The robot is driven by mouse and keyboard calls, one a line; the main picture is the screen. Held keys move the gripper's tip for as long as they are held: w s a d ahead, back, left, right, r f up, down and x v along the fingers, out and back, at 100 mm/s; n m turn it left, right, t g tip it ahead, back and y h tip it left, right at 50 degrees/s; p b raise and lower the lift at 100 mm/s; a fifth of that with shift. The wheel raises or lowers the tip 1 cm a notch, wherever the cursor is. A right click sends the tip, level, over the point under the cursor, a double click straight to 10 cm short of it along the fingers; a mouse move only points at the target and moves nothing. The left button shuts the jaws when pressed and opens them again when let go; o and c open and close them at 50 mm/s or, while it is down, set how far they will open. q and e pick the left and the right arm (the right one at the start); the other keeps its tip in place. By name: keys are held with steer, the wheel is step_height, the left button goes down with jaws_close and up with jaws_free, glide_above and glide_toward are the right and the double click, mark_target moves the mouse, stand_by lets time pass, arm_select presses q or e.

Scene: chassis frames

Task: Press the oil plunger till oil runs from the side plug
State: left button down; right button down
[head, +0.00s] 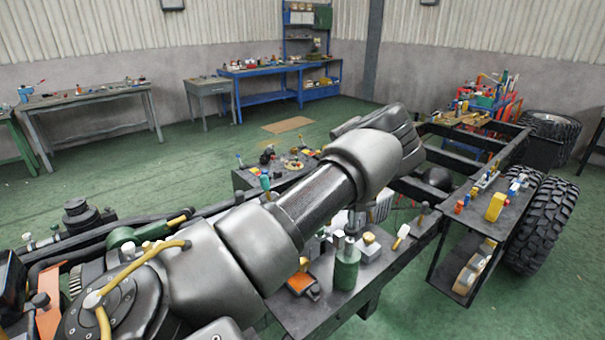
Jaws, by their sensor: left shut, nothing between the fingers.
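My left arm reaches from the lower left across the middle. Its wrist hides most of my left gripper (371,212), of which only small pale parts seem to show below the wrist, over the chassis shelf; I see nothing held in it. A green cylinder (346,268) with grey metal pieces on top stands upright on the dark shelf (325,312), nearer to me than the gripper and apart from it. I cannot tell whether it is the oil pump. I cannot make out the plunger or side plug for sure, and no running oil shows. My right gripper is not in view.
An orange tray (301,283) and a pale block (370,246) lie beside the cylinder. A side shelf (480,220) holds a yellow tape roll (495,207), close to a big tyre (543,225). Chassis rails (455,160) run behind. Workbenches (90,100) line the far wall; green floor between is mostly clear.

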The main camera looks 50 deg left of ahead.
arm_select(q)
steer(key=shift+r+p, duration=2.15)
steer(key=shift+r, duration=1.15)
